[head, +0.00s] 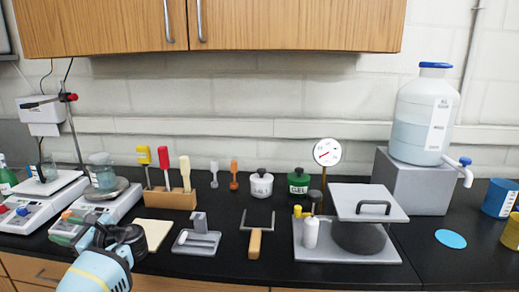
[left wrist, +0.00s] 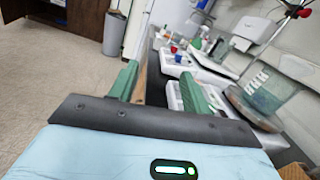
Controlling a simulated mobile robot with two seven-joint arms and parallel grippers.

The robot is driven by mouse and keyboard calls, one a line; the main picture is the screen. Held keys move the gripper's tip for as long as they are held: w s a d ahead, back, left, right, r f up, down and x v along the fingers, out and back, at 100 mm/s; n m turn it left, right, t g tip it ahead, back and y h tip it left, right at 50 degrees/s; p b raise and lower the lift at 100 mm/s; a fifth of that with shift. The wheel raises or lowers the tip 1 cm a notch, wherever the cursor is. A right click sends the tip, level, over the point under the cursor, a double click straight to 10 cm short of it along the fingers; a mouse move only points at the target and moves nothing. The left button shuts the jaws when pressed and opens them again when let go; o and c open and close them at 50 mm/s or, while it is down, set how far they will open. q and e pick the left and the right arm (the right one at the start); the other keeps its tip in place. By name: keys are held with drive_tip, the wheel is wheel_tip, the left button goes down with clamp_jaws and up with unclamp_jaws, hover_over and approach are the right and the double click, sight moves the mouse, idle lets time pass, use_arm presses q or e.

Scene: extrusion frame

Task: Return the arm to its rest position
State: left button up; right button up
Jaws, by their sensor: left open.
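My left gripper (head: 82,228) is at the lower left in the head view, low over the front of the black bench, in front of the hot plates. Its light blue and black arm comes in from the bottom edge. In the left wrist view my left gripper (left wrist: 158,88) has its two green fingers spread apart with nothing between them. The fingers point along the bench front toward the far floor. In the head view the fingertips are small and hard to separate from the hot plate behind. My right gripper is in neither view.
White hot plates (head: 35,205) with glassware stand close by the left gripper. A beige pad (head: 153,232), a metal tray (head: 196,242) and a wooden-handled fork (head: 254,243) lie right of it. A wooden tool block (head: 171,198) is behind. A grey bin (left wrist: 115,33) stands on the floor.

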use_arm(q)
drive_tip(key=s+a+r+n+g+y, duration=0.1)
drive_tip(key=s+a+r+g, duration=0.1)
drive_tip(key=a, duration=0.3)
drive_tip(key=s+a+r+n+g+y, duration=0.1)
drive_tip(key=s+a+r, duration=0.15)
drive_tip(key=a, duration=0.35)
drive_tip(key=s+d+f+m+t+h, duration=0.1)
drive_tip(key=s+d+f+t+h, duration=0.2)
drive_tip(key=f, duration=0.8)
drive_tip(key=d+f+m+t+h, duration=0.1)
drive_tip(key=d+f+t+h, duration=0.25)
drive_tip(key=f, duration=0.85)
drive_tip(key=s+d+f+n+t+h, duration=0.1)
drive_tip(key=s+d+f+h, duration=0.35)
drive_tip(key=f, duration=0.25)
drive_tip(key=s+d+f+n+t+h, duration=0.1)
drive_tip(key=s+d+f+t+h, duration=0.2)
drive_tip(key=s+f, duration=0.35)
drive_tip(key=s+d+f+n+g+h, duration=0.15)
drive_tip(key=s+d+n+h, duration=0.65)
drive_tip(key=s+d, duration=0.9)
drive_tip(key=s+d+n+t, duration=0.1)
drive_tip(key=d+n, duration=0.4)
drive_tip(key=d, duration=0.5)
drive_tip(key=shift+s+f+n, duration=0.3)
drive_tip(key=shift+s+f, duration=0.1)
drive_tip(key=shift+s, duration=0.25)
